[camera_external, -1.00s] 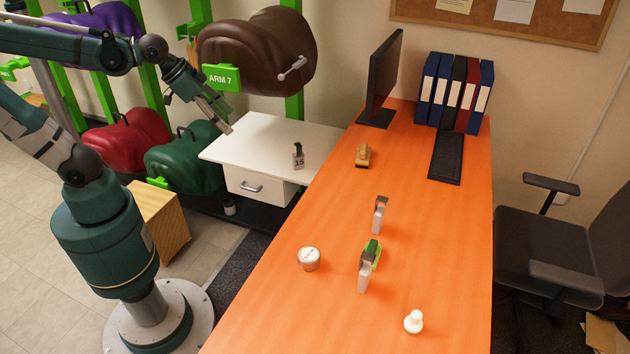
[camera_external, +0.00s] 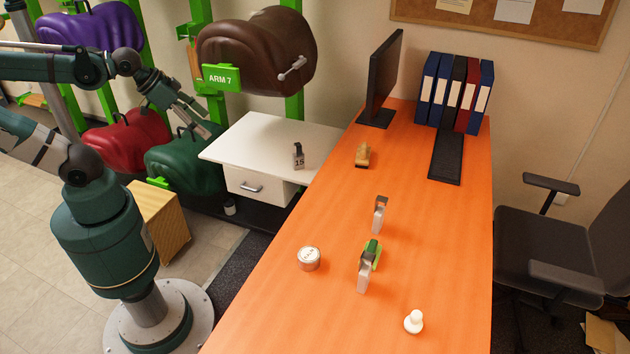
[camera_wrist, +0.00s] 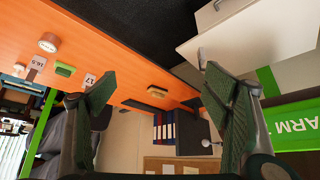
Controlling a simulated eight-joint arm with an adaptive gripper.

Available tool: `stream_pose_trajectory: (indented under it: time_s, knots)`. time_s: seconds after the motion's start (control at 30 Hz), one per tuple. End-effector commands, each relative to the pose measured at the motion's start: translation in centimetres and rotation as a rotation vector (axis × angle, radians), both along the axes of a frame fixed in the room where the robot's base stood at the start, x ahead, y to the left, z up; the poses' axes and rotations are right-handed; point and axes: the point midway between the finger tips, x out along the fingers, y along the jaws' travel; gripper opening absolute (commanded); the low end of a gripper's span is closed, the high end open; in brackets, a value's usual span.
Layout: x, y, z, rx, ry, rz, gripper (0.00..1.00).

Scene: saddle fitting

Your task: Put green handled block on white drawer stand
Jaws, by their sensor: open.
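The green handled block (camera_external: 373,254) sits on the orange desk, right beside a grey-and-white tag stand (camera_external: 363,272). It also shows in the wrist view (camera_wrist: 64,69) at the upper left. The white drawer stand (camera_external: 235,150) is left of the desk's far part, with a tag block marked 15 (camera_external: 298,156) on its top. Its edge shows at the upper right of the wrist view (camera_wrist: 275,35). My gripper (camera_external: 207,130) is left of the stand, above the dark green saddle; in the wrist view its green fingers (camera_wrist: 165,100) are wide apart with nothing between them.
On the desk are a round tin (camera_external: 308,259), a white knob-shaped piece (camera_external: 413,321), another tag stand (camera_external: 380,215), a wooden stamp-like block (camera_external: 363,155), a monitor (camera_external: 384,80) and binders (camera_external: 455,92). A brown saddle (camera_external: 255,50) hangs behind the drawer stand. The stand's left top is clear.

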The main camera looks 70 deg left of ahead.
Motion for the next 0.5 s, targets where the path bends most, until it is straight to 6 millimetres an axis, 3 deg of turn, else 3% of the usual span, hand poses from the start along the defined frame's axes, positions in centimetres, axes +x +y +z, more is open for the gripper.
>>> stream_pose_trajectory:
  time_s: [0.5]
  knots:
    - [0.69,-0.43,0.08,-0.003,-0.005,-0.013,0.78]
